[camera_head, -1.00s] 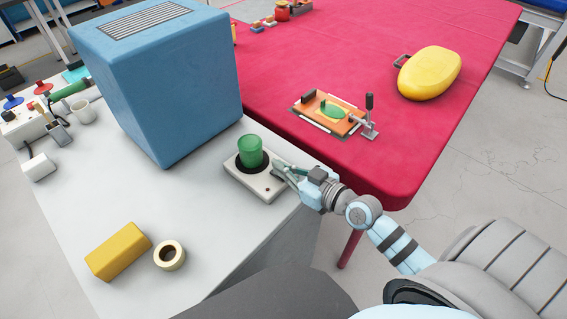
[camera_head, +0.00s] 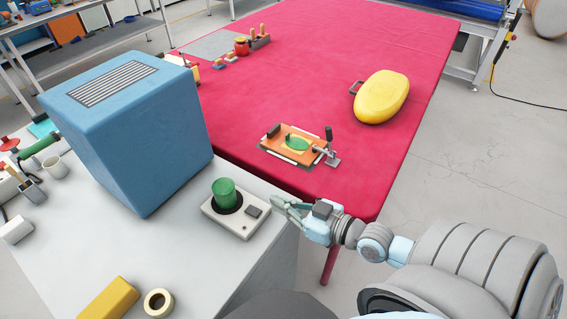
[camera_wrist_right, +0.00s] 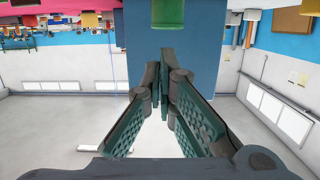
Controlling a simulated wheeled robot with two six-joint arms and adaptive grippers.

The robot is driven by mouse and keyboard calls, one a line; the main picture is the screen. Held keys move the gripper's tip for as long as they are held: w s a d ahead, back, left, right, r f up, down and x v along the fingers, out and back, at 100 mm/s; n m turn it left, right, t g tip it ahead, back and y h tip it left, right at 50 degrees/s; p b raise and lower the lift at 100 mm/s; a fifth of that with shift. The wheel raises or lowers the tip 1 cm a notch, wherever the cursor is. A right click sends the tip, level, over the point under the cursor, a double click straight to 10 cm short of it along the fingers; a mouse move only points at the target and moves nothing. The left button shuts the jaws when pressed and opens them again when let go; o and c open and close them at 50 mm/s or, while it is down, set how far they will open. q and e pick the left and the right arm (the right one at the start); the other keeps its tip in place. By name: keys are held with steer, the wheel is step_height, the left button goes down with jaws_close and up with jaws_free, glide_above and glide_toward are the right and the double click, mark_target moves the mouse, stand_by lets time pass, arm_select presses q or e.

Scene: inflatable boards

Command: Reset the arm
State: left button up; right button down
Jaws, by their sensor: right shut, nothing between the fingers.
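My right gripper (camera_head: 281,207) is shut and empty. In the head view it is just right of a small white device (camera_head: 232,228) with a green cylinder (camera_head: 223,193) standing in its dark round opening, and a visible gap separates them. In the right wrist view, the two green ribbed fingers of my right gripper (camera_wrist_right: 165,75) come together at the tips with nothing between them. My right arm reaches in from the lower right of the head view. My left gripper is not in view.
A big blue box (camera_head: 130,130) stands on the white table (camera_head: 160,240). A yellow block (camera_head: 108,299) and a tape roll (camera_head: 159,302) lie near its front. The red table (camera_head: 290,80) bears an orange clamp board (camera_head: 290,145) and a yellow inflatable (camera_head: 382,97).

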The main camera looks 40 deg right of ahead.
steer(key=shift+s+r, duration=0.1)
steer(key=shift+s, duration=0.1)
steer(key=shift+d, duration=0.1)
stand_by(0.4)
